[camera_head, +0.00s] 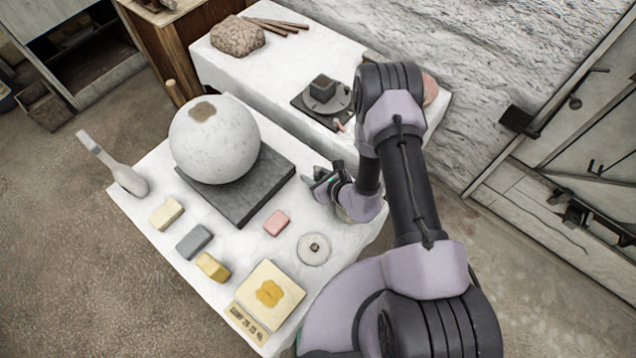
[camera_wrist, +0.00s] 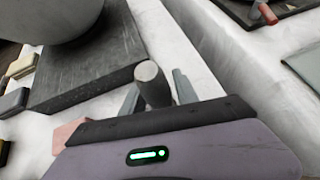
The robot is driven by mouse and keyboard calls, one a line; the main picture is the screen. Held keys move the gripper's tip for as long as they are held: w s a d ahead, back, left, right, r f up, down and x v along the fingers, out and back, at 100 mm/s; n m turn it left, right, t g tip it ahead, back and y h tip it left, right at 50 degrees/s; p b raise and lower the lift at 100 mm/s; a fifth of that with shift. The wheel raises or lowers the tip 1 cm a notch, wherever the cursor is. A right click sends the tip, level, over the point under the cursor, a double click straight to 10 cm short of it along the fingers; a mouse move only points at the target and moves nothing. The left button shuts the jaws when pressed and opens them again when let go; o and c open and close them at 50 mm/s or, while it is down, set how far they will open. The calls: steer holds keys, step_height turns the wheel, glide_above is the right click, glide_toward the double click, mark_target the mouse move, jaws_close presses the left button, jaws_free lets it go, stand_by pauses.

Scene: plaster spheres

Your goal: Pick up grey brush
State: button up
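My gripper (camera_head: 318,180) is low over the right side of the white work table, right of the dark slab. In the wrist view a grey, round-ended cylinder (camera_wrist: 152,84) sits between the two grey fingers, very near both; it may be the grey brush's handle. Whether the fingers press on it is unclear, and its lower part is hidden by the gripper body. In the head view the arm and gripper hide most of that spot. A pale long-handled tool with a grey rounded head (camera_head: 130,181) lies at the table's left edge.
A big plaster sphere (camera_head: 214,145) rests on the dark slab (camera_head: 245,200). A pink block (camera_head: 276,223), a pale disc (camera_head: 314,249) and several small blocks lie in front. Behind, a second white table (camera_head: 275,70) holds a rough stone (camera_head: 237,36) and a dark turntable (camera_head: 323,98).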

jaws_close()
step_height(320, 180, up, 10)
steer(key=p, duration=0.4)
steer(key=shift+p, duration=0.35)
